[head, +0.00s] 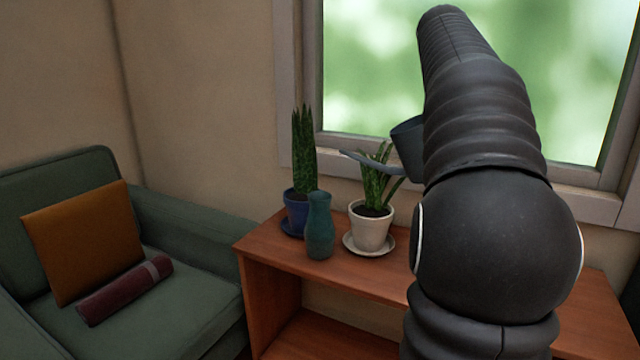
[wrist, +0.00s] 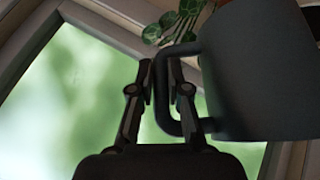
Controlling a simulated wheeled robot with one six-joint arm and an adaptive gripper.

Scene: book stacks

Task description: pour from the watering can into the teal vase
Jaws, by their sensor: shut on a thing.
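The watering can (head: 407,146) is dark grey-blue and held in the air above the wooden shelf unit, partly hidden behind my arm in the head view. Its spout points left, over the plant in the white pot. In the wrist view the can's body (wrist: 255,75) fills the right side, and my gripper (wrist: 160,75) is shut on its handle (wrist: 188,95). My gripper is hidden by the arm in the head view. The teal vase (head: 319,228) stands upright on the shelf top, left of and below the spout tip. The vase and spout are apart.
A snake plant in a blue pot (head: 297,212) stands just behind the vase. A plant in a white pot (head: 371,230) stands on a saucer to its right. The window (head: 370,60) is behind. A green armchair (head: 190,225) stands left of the wooden shelf unit (head: 262,247).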

